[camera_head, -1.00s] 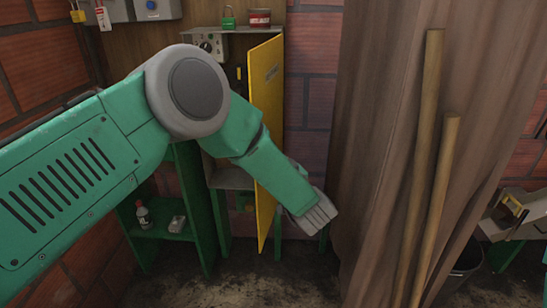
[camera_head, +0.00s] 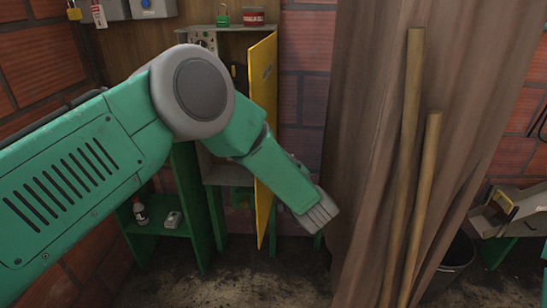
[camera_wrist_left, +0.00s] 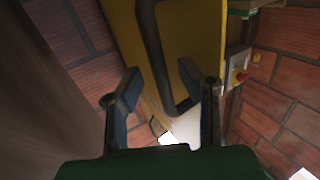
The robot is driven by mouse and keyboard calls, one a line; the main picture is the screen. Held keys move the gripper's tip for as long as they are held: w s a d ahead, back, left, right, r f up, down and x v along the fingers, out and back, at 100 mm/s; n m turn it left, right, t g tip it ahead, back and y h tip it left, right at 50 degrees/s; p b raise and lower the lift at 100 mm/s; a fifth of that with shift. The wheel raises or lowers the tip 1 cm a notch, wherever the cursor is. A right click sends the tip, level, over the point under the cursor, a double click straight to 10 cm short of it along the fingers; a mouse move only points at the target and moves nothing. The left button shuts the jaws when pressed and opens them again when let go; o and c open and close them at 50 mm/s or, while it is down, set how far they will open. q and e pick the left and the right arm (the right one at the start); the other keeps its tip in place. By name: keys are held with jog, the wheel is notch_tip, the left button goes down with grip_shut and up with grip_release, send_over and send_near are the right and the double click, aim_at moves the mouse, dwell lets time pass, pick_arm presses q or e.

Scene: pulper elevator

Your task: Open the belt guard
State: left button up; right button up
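The belt guard is a yellow panel (camera_head: 264,90) on the front of a cabinet. It stands swung out, seen almost edge-on, with part of the cabinet's inside (camera_head: 228,75) showing to its left. In the left wrist view the yellow guard (camera_wrist_left: 192,40) fills the upper middle, with a black bar handle (camera_wrist_left: 155,50) on it. My left gripper (camera_wrist_left: 163,98) is open, with the handle's lower part between its spread fingers; I cannot tell whether they touch it. In the head view my left forearm hides much of the guard, and the fingers are hidden. My right gripper is out of view.
A brown curtain (camera_head: 375,120) with two wooden poles (camera_head: 405,150) hangs just right of my left arm. A green shelf (camera_head: 160,225) with a bottle stands at left. A green padlock (camera_head: 222,17) and red tin (camera_head: 253,17) sit on the cabinet. A bucket (camera_head: 458,258) stands at right.

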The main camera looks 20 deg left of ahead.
pick_arm(q)
jog(key=shift+w+a+f, duration=0.1)
jog(key=shift+w, duration=0.05)
jog(key=v, duration=1.2)
